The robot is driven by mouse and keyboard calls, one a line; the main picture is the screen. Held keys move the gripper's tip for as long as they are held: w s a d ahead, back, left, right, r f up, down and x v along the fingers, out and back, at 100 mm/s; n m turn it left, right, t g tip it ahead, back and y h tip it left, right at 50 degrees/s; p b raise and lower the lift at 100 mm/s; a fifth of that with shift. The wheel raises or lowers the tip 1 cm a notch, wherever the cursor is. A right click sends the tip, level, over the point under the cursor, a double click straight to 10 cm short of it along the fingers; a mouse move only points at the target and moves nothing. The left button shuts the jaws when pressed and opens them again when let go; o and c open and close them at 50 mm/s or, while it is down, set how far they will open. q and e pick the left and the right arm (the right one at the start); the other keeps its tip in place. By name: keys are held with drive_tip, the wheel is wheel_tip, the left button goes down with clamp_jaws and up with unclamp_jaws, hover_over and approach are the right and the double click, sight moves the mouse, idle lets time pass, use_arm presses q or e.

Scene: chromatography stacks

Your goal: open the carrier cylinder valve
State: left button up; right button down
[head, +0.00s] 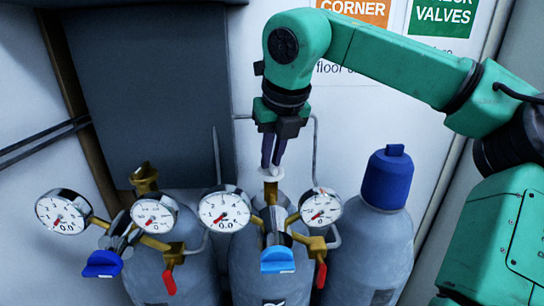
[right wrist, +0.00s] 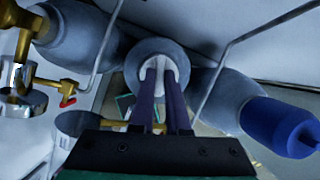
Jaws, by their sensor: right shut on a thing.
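The middle grey gas cylinder (head: 252,268) has a brass valve with a pale white handwheel (head: 270,175) on top. A regulator with two round gauges and a light blue knob (head: 277,262) is mounted on its front. My right gripper (head: 271,166) points straight down from above and is shut on the white handwheel. In the right wrist view the dark fingers reach onto the pale wheel (right wrist: 178,64), covering part of it. I cannot tell which cylinder is labelled carrier. My left gripper is not in view.
A left cylinder (head: 178,268) carries a brass valve (head: 145,179) and a regulator with a dark blue knob (head: 103,264). A right cylinder (head: 365,245) wears a blue cap (head: 388,180). Thin bent tubes (head: 316,150) rise close behind the gripper. Wall signs (head: 442,18) hang behind.

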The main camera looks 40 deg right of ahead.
drive_tip(key=n, duration=0.2)
drive_tip(key=n+y, duration=0.1)
drive_tip(key=shift+d+n, duration=0.2)
drive_tip(key=shift+n, duration=0.2)
drive_tip(key=n+y, duration=0.1)
drive_tip(key=n, duration=0.2)
drive_tip(key=shift+d+y, duration=0.1)
drive_tip(key=shift+y, duration=0.3)
drive_tip(key=n+y, duration=0.1)
drive_tip(key=n, duration=0.3)
drive_tip(key=shift+w+d+n+g, duration=0.1)
drive_tip(key=shift+n+g, duration=0.3)
drive_tip(key=shift+f+n+g+y, duration=0.15)
drive_tip(key=shift+n+g+y, duration=0.35)
drive_tip(key=shift+n, duration=0.8)
